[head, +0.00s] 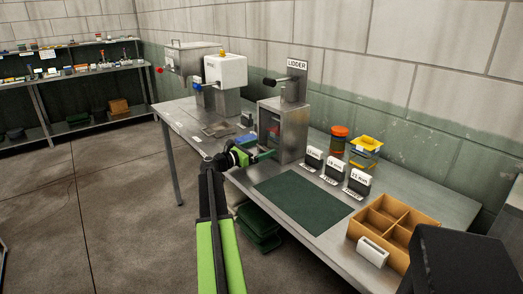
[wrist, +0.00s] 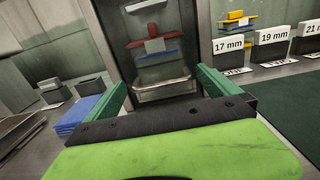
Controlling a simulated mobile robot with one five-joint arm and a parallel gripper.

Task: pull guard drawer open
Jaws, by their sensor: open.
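The lidder machine (head: 291,135) is a grey metal cabinet on the steel table, with a dark handle on top. In the wrist view its front opening (wrist: 120,40) is straight ahead. Inside show a red piece (wrist: 158,44), a blue strip and a shiny metal tray-like edge (wrist: 160,91), which may be the guard drawer; I cannot tell for sure. My gripper (head: 262,156) is at the front of the cabinet. In the wrist view its green fingers (wrist: 165,84) are spread wide on either side of the metal edge, with nothing between them. Contact cannot be told.
Size signs (head: 335,167) marked 17, 19 and 21 mm stand right of the cabinet. A dark green mat (head: 302,199) lies in front of them. A divided wooden box (head: 388,222) is at the near right. Blue blocks (wrist: 83,115) lie left of my gripper.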

